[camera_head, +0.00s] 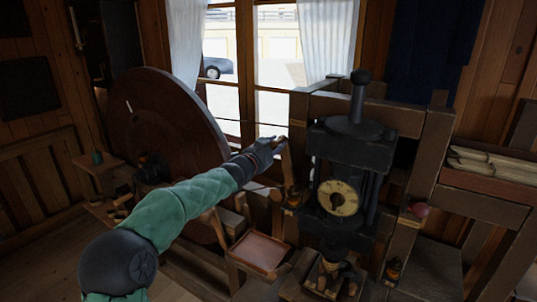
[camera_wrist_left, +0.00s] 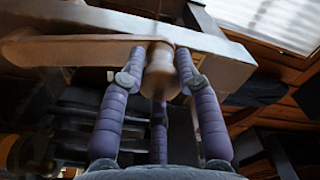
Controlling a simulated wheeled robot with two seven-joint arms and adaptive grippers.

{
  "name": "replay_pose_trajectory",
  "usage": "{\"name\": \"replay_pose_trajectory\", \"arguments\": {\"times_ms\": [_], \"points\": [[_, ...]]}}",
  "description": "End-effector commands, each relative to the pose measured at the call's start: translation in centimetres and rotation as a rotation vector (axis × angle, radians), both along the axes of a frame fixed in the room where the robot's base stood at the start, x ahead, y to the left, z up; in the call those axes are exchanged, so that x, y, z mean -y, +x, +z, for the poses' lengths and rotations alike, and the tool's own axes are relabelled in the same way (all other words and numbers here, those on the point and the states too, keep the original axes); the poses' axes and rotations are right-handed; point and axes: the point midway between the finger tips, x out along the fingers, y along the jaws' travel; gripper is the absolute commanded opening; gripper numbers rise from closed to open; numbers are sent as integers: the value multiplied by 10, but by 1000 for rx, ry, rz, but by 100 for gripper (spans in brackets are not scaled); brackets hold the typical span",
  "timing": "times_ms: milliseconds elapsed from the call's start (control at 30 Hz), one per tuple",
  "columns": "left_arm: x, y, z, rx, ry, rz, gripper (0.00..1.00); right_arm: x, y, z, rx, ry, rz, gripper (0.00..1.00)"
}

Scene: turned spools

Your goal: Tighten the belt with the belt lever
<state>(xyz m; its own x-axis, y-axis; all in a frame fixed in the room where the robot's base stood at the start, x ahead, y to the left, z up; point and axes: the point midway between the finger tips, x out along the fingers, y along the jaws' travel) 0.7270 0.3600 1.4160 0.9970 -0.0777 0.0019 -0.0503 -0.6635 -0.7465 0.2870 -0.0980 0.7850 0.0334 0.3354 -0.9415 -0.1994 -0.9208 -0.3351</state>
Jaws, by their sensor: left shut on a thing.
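The belt lever (camera_head: 287,165) is a wooden bar standing roughly upright beside the dark machine with a round dial. In the left wrist view the lever (camera_wrist_left: 75,50) runs to the left from a turned wooden knob (camera_wrist_left: 161,75). My left gripper (camera_head: 274,146) is at the top of the lever in the head view. In the wrist view the fingers of my left gripper (camera_wrist_left: 160,62) close on the knob from both sides. A thin dark belt (camera_head: 243,122) runs from the large dark wheel (camera_head: 165,115) toward the machine. My right gripper is out of view.
The dark machine (camera_head: 352,150) with a pale dial (camera_head: 338,198) stands just right of the lever. A small side table (camera_head: 97,164) stands at the left, and a rack (camera_head: 485,185) at the right.

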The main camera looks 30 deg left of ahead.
Motion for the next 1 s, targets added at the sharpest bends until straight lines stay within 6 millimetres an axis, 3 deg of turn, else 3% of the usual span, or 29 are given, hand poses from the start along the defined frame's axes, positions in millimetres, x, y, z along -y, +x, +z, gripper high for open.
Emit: {"name": "replay_pose_trajectory", "arguments": {"times_ms": [200,600,633,700,1000], "points": [[10,0,-4,-4,39,-5,0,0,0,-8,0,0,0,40],[11,0,-4,-5,44,-5,0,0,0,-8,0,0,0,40],[11,0,-4,-5,44,-5,38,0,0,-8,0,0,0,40],[10,0,-4,-5,44,-4,58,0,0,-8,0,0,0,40],[9,0,-1,0,44,-2,58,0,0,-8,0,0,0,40]]}}
